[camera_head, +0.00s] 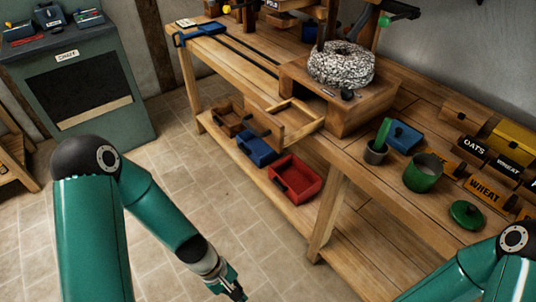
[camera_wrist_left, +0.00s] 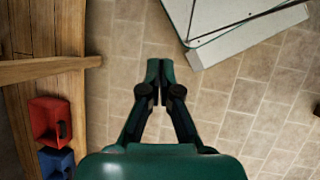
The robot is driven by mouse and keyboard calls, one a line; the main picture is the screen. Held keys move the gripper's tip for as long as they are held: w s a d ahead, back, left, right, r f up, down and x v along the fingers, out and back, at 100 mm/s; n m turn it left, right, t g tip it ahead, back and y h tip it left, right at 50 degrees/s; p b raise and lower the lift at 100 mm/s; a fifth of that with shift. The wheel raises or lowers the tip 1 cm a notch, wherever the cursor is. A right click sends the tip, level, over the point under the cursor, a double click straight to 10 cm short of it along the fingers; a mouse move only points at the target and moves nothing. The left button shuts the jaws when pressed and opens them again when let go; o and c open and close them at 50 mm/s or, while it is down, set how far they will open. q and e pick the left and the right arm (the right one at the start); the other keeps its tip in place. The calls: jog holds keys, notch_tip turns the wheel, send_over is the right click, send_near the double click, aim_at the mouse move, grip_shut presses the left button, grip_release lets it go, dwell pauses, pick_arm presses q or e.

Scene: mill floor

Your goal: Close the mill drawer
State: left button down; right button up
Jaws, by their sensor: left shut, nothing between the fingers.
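The mill (camera_head: 345,100) is a wooden box with a speckled round stone on top, standing on the workbench. Its wooden drawer (camera_head: 298,112) is pulled out to the left, past the bench's edge, with its inside visible. A dark handle (camera_head: 258,130) sits on the drawer front. My left gripper (camera_head: 236,292) is shut and empty, low over the floor in front of the bench and well apart from the drawer. In the left wrist view its fingertips (camera_wrist_left: 160,70) meet above the tiles. The drawer cannot be made out there. My right arm enters at the lower right; its gripper is out of frame.
Red (camera_head: 296,178) and blue (camera_head: 256,148) bins sit on the lower shelf below the drawer. A bench leg (camera_head: 328,220) stands nearby. A green mug (camera_head: 423,173), a grey cup (camera_head: 376,152) and labelled boxes crowd the bench's right side. The tiled floor (camera_head: 200,170) is clear.

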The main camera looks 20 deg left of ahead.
pick_arm(q)
jog(key=w+r+n+t+h+b, duration=0.3)
jog(key=w+r+n+h, duration=0.15)
jog(key=w+n, duration=0.25)
jog(key=n+t+h+b, duration=0.1)
jog(key=n+t+b, duration=0.2)
jog(key=n+t, duration=0.8)
send_near(277, 144)
jog(key=shift+m+t, duration=0.5)
jog(key=shift+t, duration=0.2)
jog(key=x, duration=0.2)
jog(key=p+x, duration=0.1)
jog(key=x, duration=0.4)
jog(key=shift+d+f, duration=0.25)
jog(key=shift+f, duration=0.15)
pick_arm(e)
notch_tip(277, 144, down, 6)
jog(key=shift+r, duration=0.1)
